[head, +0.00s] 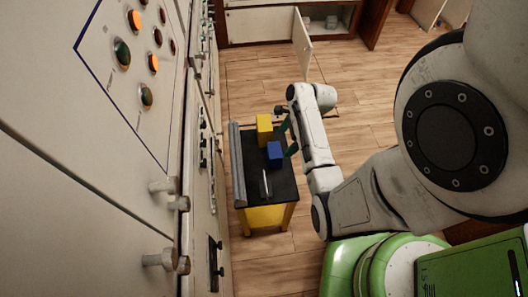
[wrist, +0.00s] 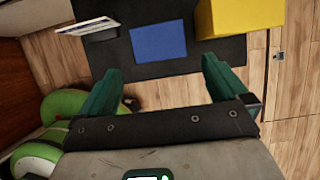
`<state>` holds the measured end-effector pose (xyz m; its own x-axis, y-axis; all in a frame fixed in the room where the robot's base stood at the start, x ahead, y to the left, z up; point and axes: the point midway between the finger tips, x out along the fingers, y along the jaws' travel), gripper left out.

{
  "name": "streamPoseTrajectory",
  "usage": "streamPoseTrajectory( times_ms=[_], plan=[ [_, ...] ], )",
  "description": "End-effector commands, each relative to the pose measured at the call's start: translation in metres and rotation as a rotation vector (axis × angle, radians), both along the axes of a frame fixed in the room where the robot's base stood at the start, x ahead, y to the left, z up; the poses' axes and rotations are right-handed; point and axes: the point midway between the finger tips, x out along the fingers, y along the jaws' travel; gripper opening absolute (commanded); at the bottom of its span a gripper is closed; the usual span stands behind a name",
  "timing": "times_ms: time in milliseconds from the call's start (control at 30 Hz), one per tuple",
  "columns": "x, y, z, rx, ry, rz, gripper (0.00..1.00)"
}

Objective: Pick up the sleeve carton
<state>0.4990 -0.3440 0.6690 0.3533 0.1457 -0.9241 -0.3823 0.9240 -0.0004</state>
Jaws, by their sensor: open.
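A blue box (head: 275,154) and a taller yellow box (head: 264,128) stand on a small black-topped table (head: 284,190). I cannot tell which box is the sleeve carton. In the wrist view the blue box (wrist: 158,42) lies ahead, between the lines of my fingers, and the yellow box (wrist: 240,18) is to the upper right. My gripper (wrist: 160,72) is open, its two green fingers apart with nothing between them. In the head view my gripper (head: 288,140) is at the table's right side, close to the blue box; contact is not clear.
A thin white, card-like thing (head: 266,183) stands nearer on the table; it also shows in the wrist view (wrist: 88,27). A grey ledge (head: 238,165) runs along the table's left edge, beside the breaker panels (head: 130,60). Wooden floor (head: 365,125) is clear to the right.

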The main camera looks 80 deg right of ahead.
Motion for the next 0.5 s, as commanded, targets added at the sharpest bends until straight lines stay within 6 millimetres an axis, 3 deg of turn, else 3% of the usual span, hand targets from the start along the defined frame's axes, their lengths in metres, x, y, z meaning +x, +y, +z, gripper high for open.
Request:
streamPoseTrajectory(
  times_ms=[300, 500],
  plan=[
    [0.015, 0.007, -0.040, 0.003, 0.001, 0.000, 1.00],
    [0.019, 0.008, -0.052, 0.001, 0.000, -0.001, 1.00]
  ],
)
